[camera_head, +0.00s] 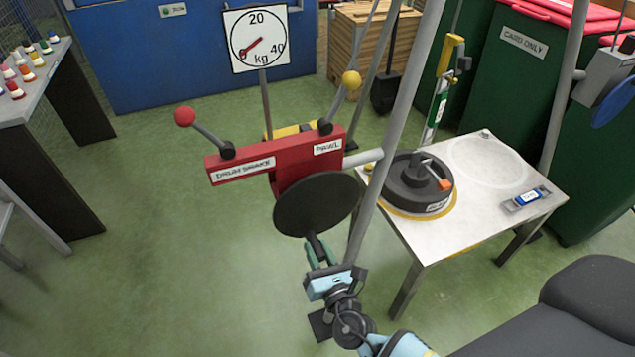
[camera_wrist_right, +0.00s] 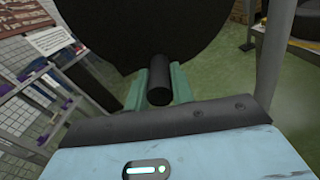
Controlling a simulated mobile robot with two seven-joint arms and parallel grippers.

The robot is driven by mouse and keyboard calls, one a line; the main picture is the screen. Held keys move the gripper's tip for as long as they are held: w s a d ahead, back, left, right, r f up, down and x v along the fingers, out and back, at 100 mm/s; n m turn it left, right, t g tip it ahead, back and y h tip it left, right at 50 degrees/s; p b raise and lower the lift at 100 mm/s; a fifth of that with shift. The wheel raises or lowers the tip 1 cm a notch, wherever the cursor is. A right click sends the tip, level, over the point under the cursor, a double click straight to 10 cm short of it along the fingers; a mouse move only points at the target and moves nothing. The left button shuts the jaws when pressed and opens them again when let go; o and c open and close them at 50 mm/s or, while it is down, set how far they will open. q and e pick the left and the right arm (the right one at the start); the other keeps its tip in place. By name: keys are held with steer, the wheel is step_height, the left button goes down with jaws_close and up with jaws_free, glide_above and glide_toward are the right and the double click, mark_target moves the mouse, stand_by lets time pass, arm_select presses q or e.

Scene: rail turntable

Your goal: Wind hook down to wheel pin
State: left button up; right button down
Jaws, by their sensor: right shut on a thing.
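My right gripper (camera_head: 319,254) is shut on the black crank handle (camera_wrist_right: 158,92) of the winch's dark disc (camera_head: 316,204). The disc sits below the red winch box (camera_head: 285,158), which carries "drum brake" and "pawl" labels. The black wheel (camera_head: 416,183) lies on the white table with a metal pin (camera_head: 428,168) and an orange piece (camera_head: 445,185) on top. My left gripper is out of view.
The red-knobbed lever (camera_head: 185,117) and yellow-knobbed lever (camera_head: 350,80) rise from the winch box. A grey pole (camera_head: 395,120) stands between winch and table. The dial (camera_head: 256,37) reads near 0 kg. A blue and grey device (camera_head: 526,199) lies at the white table's (camera_head: 480,225) right.

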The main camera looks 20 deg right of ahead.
steer(key=shift+d+f+n, duration=0.2)
steer(key=shift+d+n, duration=0.1)
steer(key=shift+d, duration=0.15)
arm_select(q)
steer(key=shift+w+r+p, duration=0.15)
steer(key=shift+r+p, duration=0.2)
steer(key=shift+p, duration=0.05)
arm_select(e)
steer(key=shift+d+n, duration=0.9)
steer(key=shift+n, duration=0.3)
steer(key=shift+d, duration=0.15)
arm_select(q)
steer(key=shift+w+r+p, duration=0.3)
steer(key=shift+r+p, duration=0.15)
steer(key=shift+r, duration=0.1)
arm_select(e)
steer(key=shift+d+r+n, duration=0.1)
steer(key=shift+d+n, duration=0.7)
steer(key=shift+n, duration=0.4)
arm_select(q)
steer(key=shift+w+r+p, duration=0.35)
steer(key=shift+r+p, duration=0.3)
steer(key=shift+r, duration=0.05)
arm_select(e)
steer(key=shift+d+r+n, duration=0.3)
steer(key=shift+d+n, duration=0.55)
steer(key=shift+n, duration=0.35)
